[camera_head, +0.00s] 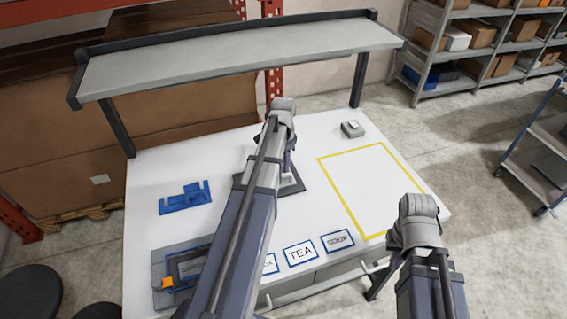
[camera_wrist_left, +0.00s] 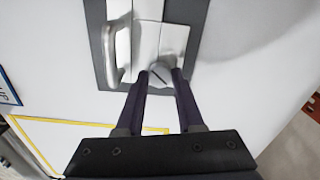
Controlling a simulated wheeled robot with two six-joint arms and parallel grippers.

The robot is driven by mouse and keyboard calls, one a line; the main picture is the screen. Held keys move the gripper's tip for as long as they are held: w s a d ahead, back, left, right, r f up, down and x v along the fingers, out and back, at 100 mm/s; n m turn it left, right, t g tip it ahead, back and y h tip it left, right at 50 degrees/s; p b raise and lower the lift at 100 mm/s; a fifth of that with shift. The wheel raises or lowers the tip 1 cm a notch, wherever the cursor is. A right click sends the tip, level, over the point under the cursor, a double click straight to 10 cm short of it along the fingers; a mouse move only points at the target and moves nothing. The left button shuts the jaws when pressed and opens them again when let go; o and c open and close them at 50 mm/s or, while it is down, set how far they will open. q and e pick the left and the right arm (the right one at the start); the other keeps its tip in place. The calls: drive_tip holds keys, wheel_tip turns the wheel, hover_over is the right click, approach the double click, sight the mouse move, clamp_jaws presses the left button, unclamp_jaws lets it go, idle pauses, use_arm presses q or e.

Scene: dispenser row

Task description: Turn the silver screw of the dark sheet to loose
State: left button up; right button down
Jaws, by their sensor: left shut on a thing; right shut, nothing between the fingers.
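In the left wrist view the silver screw (camera_wrist_left: 160,72) has a round head with a slanted dark slot. It sits at the near end of a pale metal piece on the dark sheet (camera_wrist_left: 105,75). A silver handle (camera_wrist_left: 121,52) stands beside it on the left. My left gripper (camera_wrist_left: 161,78) is shut on the screw, one finger on each side. In the head view the dark sheet (camera_head: 294,186) lies mostly hidden behind my left arm, and the screw cannot be seen there. My right arm is at the right, but its fingers are hidden.
The white table holds a blue holder (camera_head: 185,199), a grey device (camera_head: 180,270) at the front left, labels reading TEA (camera_head: 300,252) and SOUP (camera_head: 338,240), and a small grey block (camera_head: 352,129). The yellow-outlined area (camera_head: 368,190) is clear. A grey shelf (camera_head: 240,56) spans the back.

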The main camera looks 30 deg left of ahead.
use_arm(q)
drive_tip(key=shift+n, duration=0.3)
clamp_jaws()
drive_tip(key=n, duration=0.3)
drive_tip(key=shift+n, duration=2.2)
drive_tip(key=o, duration=1)
unclamp_jaws()
drive_tip(key=shift+o, duration=0.2)
